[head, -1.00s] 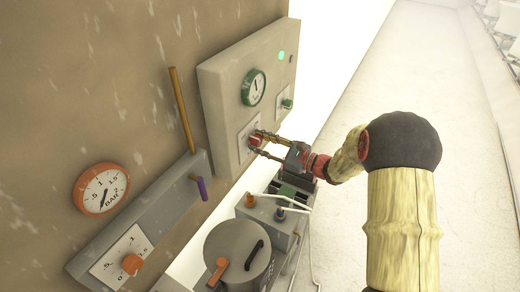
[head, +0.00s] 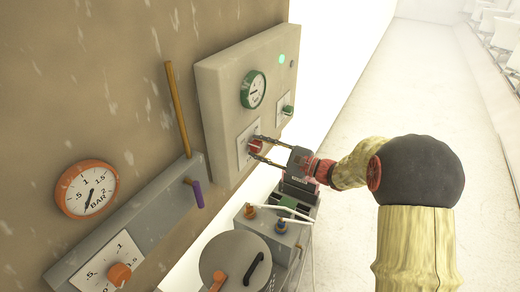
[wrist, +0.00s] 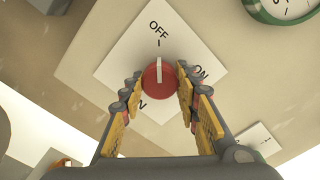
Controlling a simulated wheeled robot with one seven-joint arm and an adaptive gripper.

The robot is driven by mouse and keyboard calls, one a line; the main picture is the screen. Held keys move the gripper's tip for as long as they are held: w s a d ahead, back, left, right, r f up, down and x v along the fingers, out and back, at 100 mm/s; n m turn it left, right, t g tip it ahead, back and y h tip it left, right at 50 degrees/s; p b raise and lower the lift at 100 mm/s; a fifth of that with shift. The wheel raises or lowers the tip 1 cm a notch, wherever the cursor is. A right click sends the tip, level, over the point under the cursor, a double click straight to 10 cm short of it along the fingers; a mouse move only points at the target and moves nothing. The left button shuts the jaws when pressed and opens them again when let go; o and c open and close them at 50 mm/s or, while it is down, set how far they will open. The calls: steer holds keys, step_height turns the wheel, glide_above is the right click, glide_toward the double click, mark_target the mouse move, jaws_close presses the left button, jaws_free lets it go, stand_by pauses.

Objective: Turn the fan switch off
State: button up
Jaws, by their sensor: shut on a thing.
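A red round knob (wrist: 160,80) with a white pointer bar sits on a square white plate (wrist: 122,57) marked OFF at the top, ON at the right and a partly hidden label at the lower left. The pointer points up at the OFF mark. My gripper (wrist: 160,88) has one finger on each side of the knob and is shut on it. In the head view the knob (head: 255,146) is on the pale panel (head: 216,87) on the wall, and my gripper (head: 256,147) reaches it from the right. No fan label is readable.
A green gauge (head: 253,89) and a small green knob (head: 288,110) are on the same panel, with a lit green lamp (head: 282,59). An orange gauge (head: 87,190), orange knob (head: 119,274) and purple-handled lever (head: 198,193) are at left. The floor at right is clear.

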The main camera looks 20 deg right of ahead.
steer(key=o, duration=1.2)
steer(key=shift+c, duration=0.2)
steer(key=v, duration=1.2)
steer(key=shift+d, duration=0.1)
